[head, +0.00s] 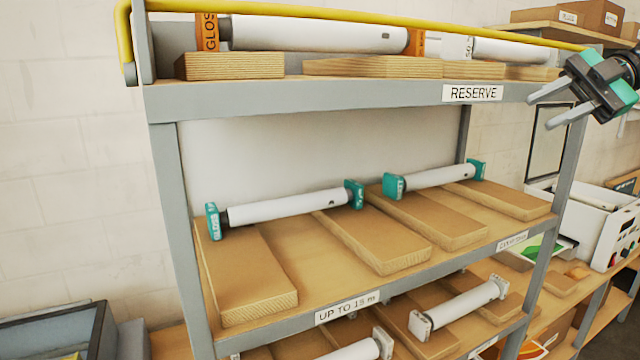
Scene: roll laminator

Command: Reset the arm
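My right gripper (541,112) shows at the upper right, in front of the rack's right post. Its two grey fingers are apart, with nothing between them. The fingers point left, towards the right end of the rack's upper shelf. Its body is black and teal, and the rest of the arm is cut off by the right edge. My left gripper is not in view.
A grey rack has an upper shelf labelled RESERVE (473,93) and a yellow rail (360,18). White rolls with teal ends (285,207) lie on wooden blocks on the middle shelf. More rolls (459,305) lie below. A white machine (590,222) stands right.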

